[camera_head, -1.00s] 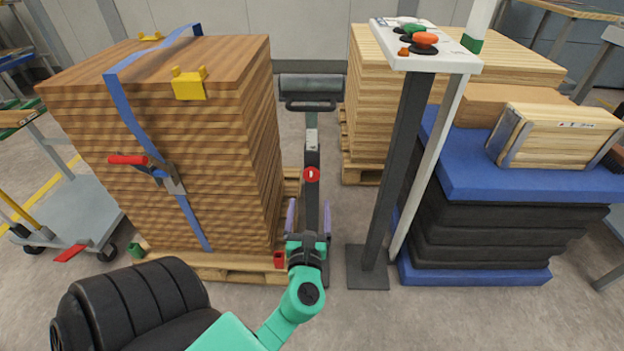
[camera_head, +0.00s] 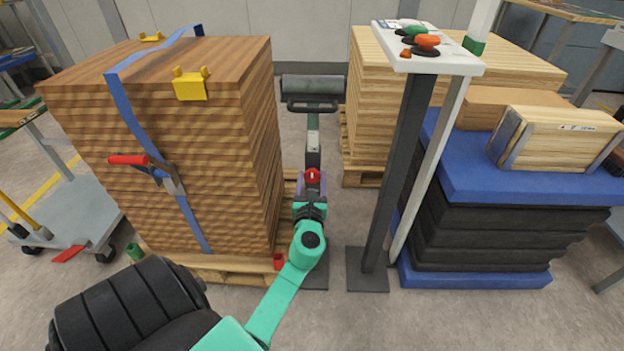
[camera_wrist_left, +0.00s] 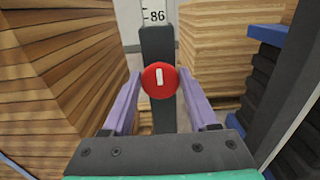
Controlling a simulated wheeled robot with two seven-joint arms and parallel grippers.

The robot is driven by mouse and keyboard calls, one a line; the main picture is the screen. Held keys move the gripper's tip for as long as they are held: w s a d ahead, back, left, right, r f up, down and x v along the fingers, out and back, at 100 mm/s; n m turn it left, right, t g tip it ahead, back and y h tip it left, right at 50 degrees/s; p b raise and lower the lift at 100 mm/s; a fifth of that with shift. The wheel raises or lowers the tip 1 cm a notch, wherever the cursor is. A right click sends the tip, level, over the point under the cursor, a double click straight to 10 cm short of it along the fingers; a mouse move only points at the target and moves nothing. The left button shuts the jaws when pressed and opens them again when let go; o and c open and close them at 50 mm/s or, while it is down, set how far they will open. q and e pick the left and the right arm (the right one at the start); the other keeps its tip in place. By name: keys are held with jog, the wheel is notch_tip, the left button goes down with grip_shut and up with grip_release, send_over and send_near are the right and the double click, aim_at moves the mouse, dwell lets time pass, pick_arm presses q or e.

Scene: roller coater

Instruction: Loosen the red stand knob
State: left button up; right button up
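In the left wrist view the knob (camera_wrist_left: 159,78) is round and red with a white upright bar, centred on the post (camera_wrist_left: 157,47). My left gripper (camera_head: 312,186) is just in front of the knob. In the left wrist view its two purple fingers (camera_wrist_left: 160,104) are apart, one on each side of the knob, with gaps showing and no contact visible. My right gripper is not in view.
A strapped stack of brown boards (camera_head: 190,130) on a pallet stands close on the left. A control post with a white panel (camera_head: 440,60) stands on the right, before blue and black mats (camera_head: 490,225). The roller (camera_head: 312,84) tops the stand.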

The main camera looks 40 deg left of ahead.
pick_arm(q)
jog(key=shift+f+n, duration=0.1)
jog(key=shift+n, duration=0.2)
jog(key=shift+f+n+b, duration=0.1)
jog(key=shift+n+b, duration=0.5)
jog(key=shift+n, duration=0.6)
jog(key=n+b, duration=0.3)
jog(key=n, duration=0.2)
jog(key=shift+s+a+f, duration=0.1)
jog(key=n+b, duration=0.3)
jog(key=n, duration=0.2)
jog(key=shift+f+n, duration=0.1)
jog(key=shift+n, duration=0.3)
jog(key=shift+a+n+b, duration=0.1)
jog(key=shift+n+b, duration=0.55)
jog(key=shift+n, duration=0.65)
jog(key=shift+n+b, duration=0.85)
jog(key=shift+n, duration=0.75)
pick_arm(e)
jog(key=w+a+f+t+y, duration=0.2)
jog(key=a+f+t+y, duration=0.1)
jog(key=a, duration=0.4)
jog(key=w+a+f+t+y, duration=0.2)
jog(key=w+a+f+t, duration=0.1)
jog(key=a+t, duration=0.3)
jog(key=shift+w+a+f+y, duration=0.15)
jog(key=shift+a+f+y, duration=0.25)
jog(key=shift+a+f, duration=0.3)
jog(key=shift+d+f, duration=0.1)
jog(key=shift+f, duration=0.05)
